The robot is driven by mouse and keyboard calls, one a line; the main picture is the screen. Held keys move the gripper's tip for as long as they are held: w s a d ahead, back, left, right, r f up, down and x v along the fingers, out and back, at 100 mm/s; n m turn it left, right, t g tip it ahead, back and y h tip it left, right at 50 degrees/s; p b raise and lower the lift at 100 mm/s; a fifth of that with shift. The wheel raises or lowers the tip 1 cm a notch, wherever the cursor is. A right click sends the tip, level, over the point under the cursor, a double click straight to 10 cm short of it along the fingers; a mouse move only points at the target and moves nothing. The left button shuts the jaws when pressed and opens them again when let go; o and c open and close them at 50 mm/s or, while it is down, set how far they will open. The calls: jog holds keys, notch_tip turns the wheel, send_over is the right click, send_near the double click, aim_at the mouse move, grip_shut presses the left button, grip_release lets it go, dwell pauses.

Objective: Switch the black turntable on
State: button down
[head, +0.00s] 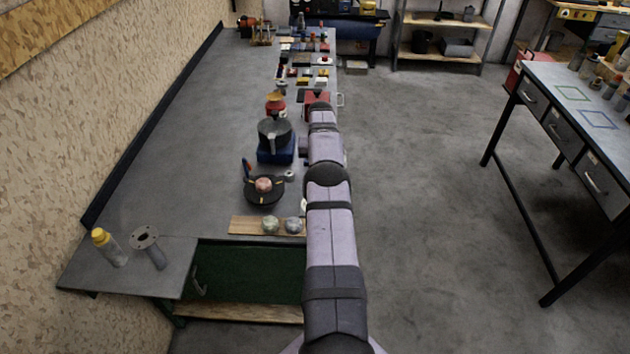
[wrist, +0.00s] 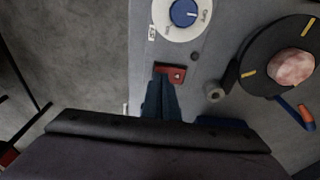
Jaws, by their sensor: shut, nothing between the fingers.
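The black turntable (head: 265,196) is a round dark disc with yellow marks and a pinkish lump on top. It also shows at the right of the wrist view (wrist: 262,85). A white dial with a blue knob (wrist: 184,13) is at the top of the wrist view, with small lettering that I cannot read surely. A small red plate with a pale triangle (wrist: 178,72) lies below it. My gripper (wrist: 160,84) is shut and empty, its tips beside the red plate, apart from the knob and turntable. Whether it touches the plate is unclear. My arm hides the gripper in the head view.
A board (head: 245,225) with two round lumps is nearer.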

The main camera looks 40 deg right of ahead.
jog(key=shift+f, duration=0.15)
notch_tip(320, 180, up, 7)
jog(key=p, duration=0.3)
jog(key=shift+p, duration=0.4)
dwell(0.4)
dwell(0.3)
